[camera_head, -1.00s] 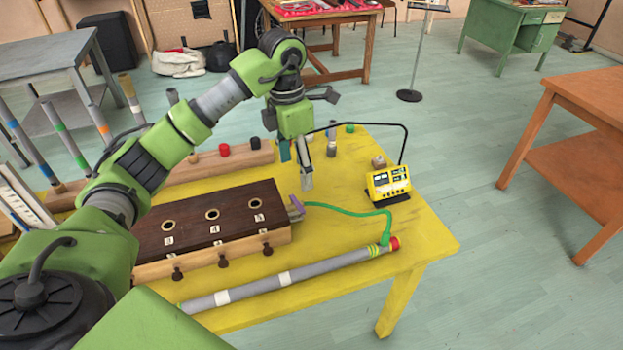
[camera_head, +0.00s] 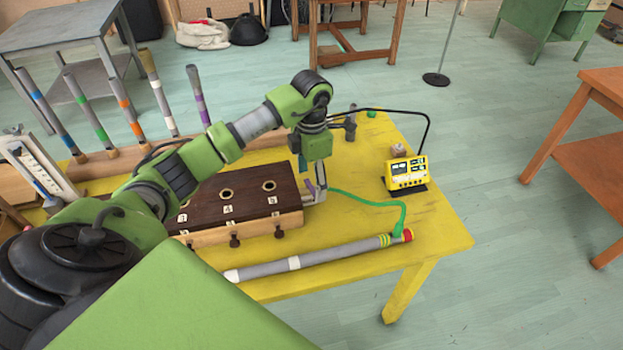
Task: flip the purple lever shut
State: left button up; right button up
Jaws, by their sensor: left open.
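The purple lever (camera_head: 310,187) stands at the right end of the dark-topped wooden box (camera_head: 240,197). Only a small part of it shows, and its exact angle is hard to tell. My left gripper (camera_head: 313,178) is open and points down right at the lever, with a finger close on its right side. I cannot tell whether the finger touches it. A green hose (camera_head: 377,202) leads away from that end of the box. My right gripper is not in view.
A grey tube with a red end (camera_head: 320,258) lies along the front of the yellow table (camera_head: 440,232). A yellow meter (camera_head: 406,175) stands to the right, near a black bent rod. Several coloured sticks stand in a wooden rack at the left.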

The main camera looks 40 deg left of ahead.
pick_arm(q)
jog(key=shift+f, duration=0.55)
jog(key=c, duration=1.1)
jog(key=shift+a+f+m+b, duration=0.1)
jog(key=shift+m+b, duration=0.6)
jog(key=shift+b, duration=0.05)
jog(key=shift+s+m, duration=0.15)
jog(key=shift+m, duration=0.25)
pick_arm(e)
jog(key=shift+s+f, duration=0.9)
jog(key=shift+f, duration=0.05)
